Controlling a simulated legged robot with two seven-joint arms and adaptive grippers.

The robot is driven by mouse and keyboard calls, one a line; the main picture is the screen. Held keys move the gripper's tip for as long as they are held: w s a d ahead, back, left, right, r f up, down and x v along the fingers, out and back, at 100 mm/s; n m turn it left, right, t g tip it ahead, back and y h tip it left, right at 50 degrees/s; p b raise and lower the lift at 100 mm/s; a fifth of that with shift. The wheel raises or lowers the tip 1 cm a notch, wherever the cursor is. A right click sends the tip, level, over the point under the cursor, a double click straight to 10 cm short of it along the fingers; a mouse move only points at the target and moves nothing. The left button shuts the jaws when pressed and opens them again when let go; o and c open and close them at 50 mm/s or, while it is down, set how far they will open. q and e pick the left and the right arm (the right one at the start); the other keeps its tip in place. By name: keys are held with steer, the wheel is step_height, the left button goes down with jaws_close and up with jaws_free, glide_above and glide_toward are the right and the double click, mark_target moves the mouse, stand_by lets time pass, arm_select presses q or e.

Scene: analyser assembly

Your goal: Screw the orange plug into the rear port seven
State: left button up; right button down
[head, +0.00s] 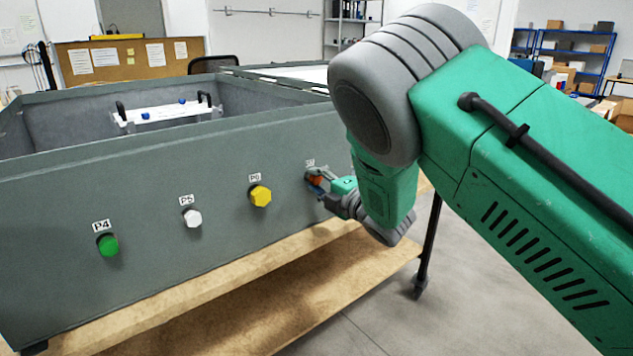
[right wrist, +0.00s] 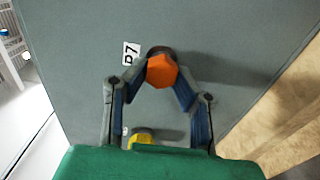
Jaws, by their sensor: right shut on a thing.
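The orange plug (right wrist: 161,71) has a hexagonal head. It sits at the port labelled P7 (right wrist: 131,53) on the grey analyser wall, with a dark round rim visible behind the head. My right gripper (right wrist: 161,75) is shut on the plug, with one finger on each side of its head. In the head view the plug (head: 316,180) shows between the fingers of the right gripper (head: 319,182), at the right end of the row of ports. How deep the plug sits in the port cannot be told. My left gripper is not in view.
A yellow plug (head: 260,196), a white plug (head: 193,218) and a green plug (head: 108,245) sit in the same wall to the left. The analyser box (head: 60,205) stands on a wooden table (head: 270,285). A white part (head: 165,115) with black handles is inside the box.

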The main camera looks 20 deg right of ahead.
steer(key=c, duration=1.9)
jaws_free()
steer(key=shift+d, duration=0.35)
steer(key=shift+f, duration=0.1)
jaws_close()
